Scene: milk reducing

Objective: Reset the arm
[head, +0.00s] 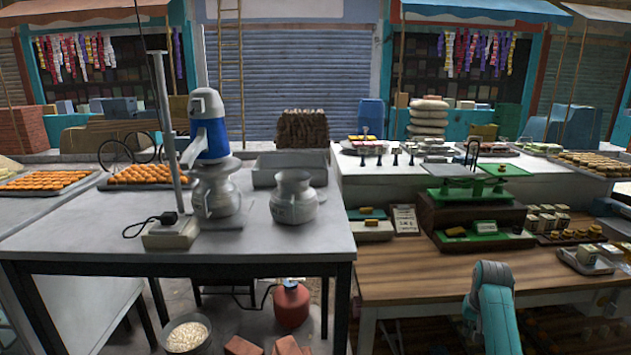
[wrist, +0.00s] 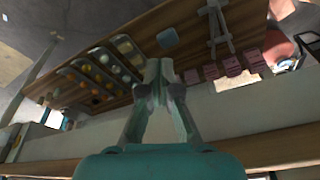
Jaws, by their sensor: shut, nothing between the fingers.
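My gripper (wrist: 159,72) shows in the wrist view, with its two teal fingers shut together at the tips and nothing between them. A wooden shelf with trays lies beyond it, and the fingers appear apart from everything there. In the head view, a teal part of my arm is at the lower right, in front of the wooden counter (head: 410,285). My fingers cannot be made out in the head view.
A green scale (head: 470,190) stands on the right. A red gas cylinder (head: 291,304) is below the table.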

